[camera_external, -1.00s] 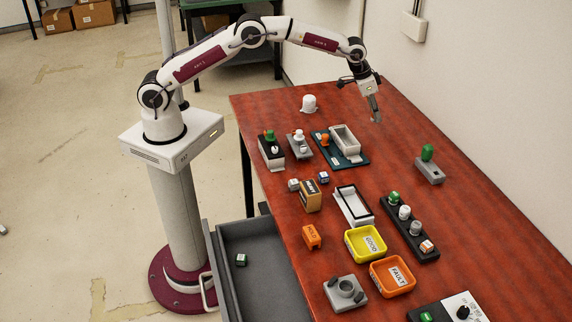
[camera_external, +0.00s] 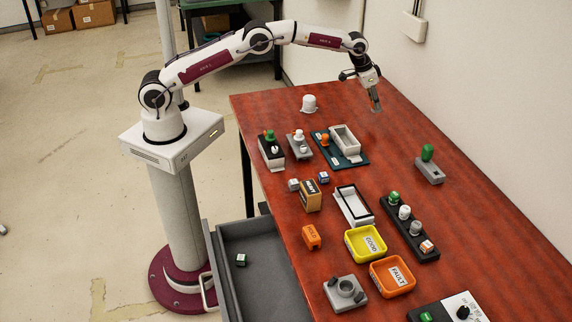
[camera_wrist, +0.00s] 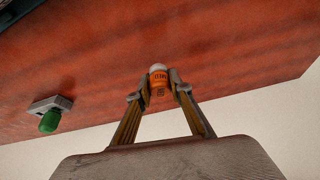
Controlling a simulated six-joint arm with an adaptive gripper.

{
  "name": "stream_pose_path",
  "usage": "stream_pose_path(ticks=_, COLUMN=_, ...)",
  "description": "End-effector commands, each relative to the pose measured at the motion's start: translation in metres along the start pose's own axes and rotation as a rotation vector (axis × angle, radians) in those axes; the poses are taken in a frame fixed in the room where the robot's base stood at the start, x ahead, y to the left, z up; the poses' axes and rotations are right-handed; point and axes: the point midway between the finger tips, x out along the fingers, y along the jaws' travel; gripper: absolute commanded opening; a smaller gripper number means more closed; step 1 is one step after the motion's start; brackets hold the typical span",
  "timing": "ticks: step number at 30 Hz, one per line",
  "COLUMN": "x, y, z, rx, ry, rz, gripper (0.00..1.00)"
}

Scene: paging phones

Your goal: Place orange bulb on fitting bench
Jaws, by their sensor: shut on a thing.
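My gripper (camera_external: 376,108) is above the far right part of the red-brown table, pointing down. In the wrist view my gripper (camera_wrist: 158,78) is shut on a small orange piece with a whitish end and dark print, which I take for the orange bulb (camera_wrist: 159,83). The fingers flank it on both sides and it appears clear of the table. In the external view it is too small to make out. Another orange knob-shaped piece (camera_external: 324,140) stands on a teal mat (camera_external: 356,162) beside a grey tray (camera_external: 345,140). I cannot tell which item is the fitting bench.
A green bulb on a grey block (camera_external: 429,164) stands right of centre. A white dome (camera_external: 309,103) stands at the back. A yellow tray (camera_external: 365,244), an orange tray (camera_external: 392,278) and a black rack (camera_external: 409,226) fill the front. The table around my gripper is clear.

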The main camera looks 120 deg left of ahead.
Motion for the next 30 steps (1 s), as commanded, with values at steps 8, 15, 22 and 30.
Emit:
stream_pose_path(ticks=8, x=0.022, y=0.0, z=0.01, rx=0.0, ry=-0.002, rz=-0.001, gripper=0.04)
stream_pose_path(ticks=15, x=0.041, y=0.0, z=0.018, rx=0.0, ry=-0.001, rz=-0.001, gripper=0.04)
stream_pose_path(ticks=22, x=0.044, y=0.0, z=0.018, rx=0.0, ry=0.0, rz=-0.001, gripper=0.04)
stream_pose_path(ticks=30, x=0.046, y=0.0, z=0.019, rx=0.0, ry=-0.001, rz=-0.001, gripper=0.04)
